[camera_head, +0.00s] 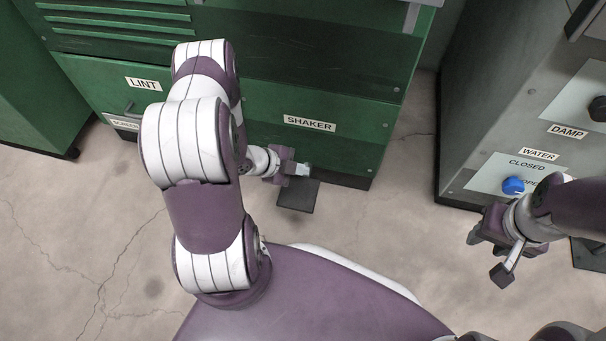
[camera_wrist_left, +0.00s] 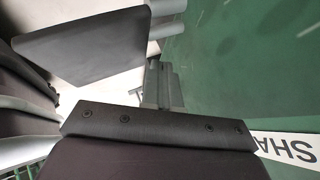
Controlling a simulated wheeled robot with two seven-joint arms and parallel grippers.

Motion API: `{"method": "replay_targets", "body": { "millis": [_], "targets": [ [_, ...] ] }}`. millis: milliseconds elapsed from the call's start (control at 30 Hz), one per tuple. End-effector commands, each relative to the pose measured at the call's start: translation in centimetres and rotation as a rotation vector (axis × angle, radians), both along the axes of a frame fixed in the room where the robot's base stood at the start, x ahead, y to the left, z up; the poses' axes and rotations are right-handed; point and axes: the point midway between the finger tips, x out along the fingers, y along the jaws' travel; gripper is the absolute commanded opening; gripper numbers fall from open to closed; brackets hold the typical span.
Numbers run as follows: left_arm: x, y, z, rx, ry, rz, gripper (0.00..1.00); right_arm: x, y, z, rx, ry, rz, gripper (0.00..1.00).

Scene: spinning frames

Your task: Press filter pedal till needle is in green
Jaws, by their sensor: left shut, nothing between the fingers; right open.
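A dark flat pedal (camera_head: 297,196) sticks out low from the green machine, below its SHAKER label (camera_head: 309,123). The pedal also shows in the left wrist view (camera_wrist_left: 85,45) as a grey plate at upper left. My left gripper (camera_head: 305,170) is shut and empty, at the pedal's machine-side end; I cannot tell whether it touches. Its closed fingers (camera_wrist_left: 162,85) show beside the plate in the left wrist view. My right gripper (camera_head: 486,258) is open and empty, in front of the grey cabinet. No gauge needle and no filter label are in view.
The green machine (camera_head: 300,90) also carries a LINT label (camera_head: 144,84). The grey cabinet (camera_head: 500,100) at right has a blue knob (camera_head: 513,185) near WATER and a black knob near DAMP. Another dark plate (camera_head: 590,254) lies at the right edge. Cracked floor is open at left.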

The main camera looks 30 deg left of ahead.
Motion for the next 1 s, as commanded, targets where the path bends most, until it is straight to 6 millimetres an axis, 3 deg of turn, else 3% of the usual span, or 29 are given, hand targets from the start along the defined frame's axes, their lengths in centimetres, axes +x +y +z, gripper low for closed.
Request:
{"method": "replay_targets", "body": {
  "millis": [1000],
  "targets": [
    [-0.02, 0.0, -0.86, -0.001, 0.0, 0.001, 0.0, 0.0, 0.0, -0.36, 0.0, 0.0, 0.0, 0.43]
  ]
}}
